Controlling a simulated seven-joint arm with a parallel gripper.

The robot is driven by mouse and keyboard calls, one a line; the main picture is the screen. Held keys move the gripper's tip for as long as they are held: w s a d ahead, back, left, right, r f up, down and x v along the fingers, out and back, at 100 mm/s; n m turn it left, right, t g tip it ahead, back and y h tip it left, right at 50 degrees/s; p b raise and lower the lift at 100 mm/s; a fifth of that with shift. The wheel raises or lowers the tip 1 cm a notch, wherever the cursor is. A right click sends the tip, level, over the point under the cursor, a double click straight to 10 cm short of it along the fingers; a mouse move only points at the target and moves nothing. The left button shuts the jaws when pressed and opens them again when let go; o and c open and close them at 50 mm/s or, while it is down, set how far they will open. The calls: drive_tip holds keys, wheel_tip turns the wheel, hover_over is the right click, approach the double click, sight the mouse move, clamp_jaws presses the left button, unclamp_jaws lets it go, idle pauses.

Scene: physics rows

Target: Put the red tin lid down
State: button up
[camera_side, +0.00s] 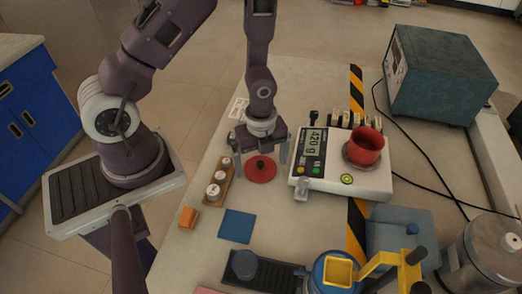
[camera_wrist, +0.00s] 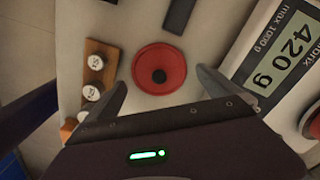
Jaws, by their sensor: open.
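The red tin lid (camera_side: 262,169) is a round red disc with a dark knob at its centre. It lies flat on the table, just left of the scale. It also shows in the wrist view (camera_wrist: 160,69), ahead of my fingers. My gripper (camera_side: 261,158) is low over the lid, with its fingers spread wide on either side of it. In the wrist view my gripper (camera_wrist: 162,88) is open, and neither finger touches the lid. A red tin (camera_side: 366,147) stands on the scale's pan.
The scale (camera_side: 340,174) reads 420 g and stands close to my right finger. A wooden block with white-topped weights (camera_side: 218,184) is close on the left. A blue square (camera_side: 237,226) and an orange block (camera_side: 188,217) lie nearer the front. A teal box (camera_side: 440,75) stands at back right.

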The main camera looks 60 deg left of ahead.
wheel_tip(320, 180, up, 11)
wheel_tip(320, 180, up, 8)
drive_tip(key=n+t+y, duration=0.1)
drive_tip(key=n+t, duration=0.1)
drive_tip(key=n, duration=0.3)
hover_over(261, 164)
drive_tip(key=a, duration=0.1)
drive_tip(key=s+d+r+n+t+h, duration=0.1)
drive_tip(key=s+d+r+n+t, duration=0.1)
drive_tip(key=s+r+n, duration=0.9)
drive_tip(key=r+n+t, duration=0.1)
drive_tip(key=n, duration=0.3)
drive_tip(key=shift+s+d+r+t, duration=0.2)
drive_tip(key=shift+s+r+t, duration=0.1)
drive_tip(key=shift+s, duration=0.1)
